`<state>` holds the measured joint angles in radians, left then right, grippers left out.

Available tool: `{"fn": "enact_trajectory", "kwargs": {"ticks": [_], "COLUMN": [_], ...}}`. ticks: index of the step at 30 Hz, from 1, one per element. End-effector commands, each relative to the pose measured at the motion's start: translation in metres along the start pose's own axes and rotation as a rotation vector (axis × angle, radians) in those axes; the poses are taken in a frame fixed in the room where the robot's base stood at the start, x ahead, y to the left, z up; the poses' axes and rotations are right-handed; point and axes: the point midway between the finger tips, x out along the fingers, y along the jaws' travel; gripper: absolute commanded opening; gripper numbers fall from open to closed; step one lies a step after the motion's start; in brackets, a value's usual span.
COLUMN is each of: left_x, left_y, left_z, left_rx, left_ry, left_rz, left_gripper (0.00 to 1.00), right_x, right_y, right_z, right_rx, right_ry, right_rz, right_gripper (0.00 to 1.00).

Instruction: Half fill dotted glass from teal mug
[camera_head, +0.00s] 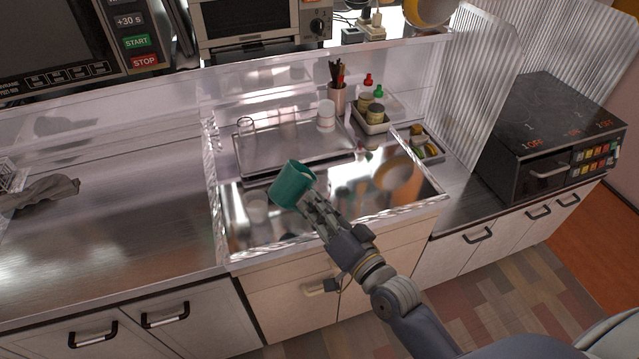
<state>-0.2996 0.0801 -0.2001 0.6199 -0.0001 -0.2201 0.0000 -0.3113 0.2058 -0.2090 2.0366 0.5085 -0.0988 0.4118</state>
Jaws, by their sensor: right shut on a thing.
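A clear glass (247,127) stands at the left of the metal tray (290,151) behind the mug. A whitish cup or glass (326,116) with faint reddish marks stands near the tray's right end. I cannot tell which of these is the dotted glass. The mug's contents are hidden. My left gripper is not in view.
A small rack of jars (372,117) and a utensil cup (338,98) stand at the back right. A condiment tray (424,145) lies right of the tray. The left counter is largely clear.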

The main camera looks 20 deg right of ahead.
Motion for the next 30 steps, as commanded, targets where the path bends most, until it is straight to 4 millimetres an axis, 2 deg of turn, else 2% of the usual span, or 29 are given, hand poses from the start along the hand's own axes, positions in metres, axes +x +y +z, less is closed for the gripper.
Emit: {"fn": "enact_trajectory", "kwargs": {"ticks": [30], "left_x": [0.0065], "left_y": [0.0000], "left_z": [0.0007], "left_rx": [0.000], "left_ry": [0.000], "left_rz": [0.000], "left_gripper": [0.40], "right_x": [0.0004], "right_y": [0.0005], "right_z": [-0.0012], "right_rx": [0.067], "right_ry": [0.007], "right_rz": [-0.008], "right_gripper": [0.00]}}
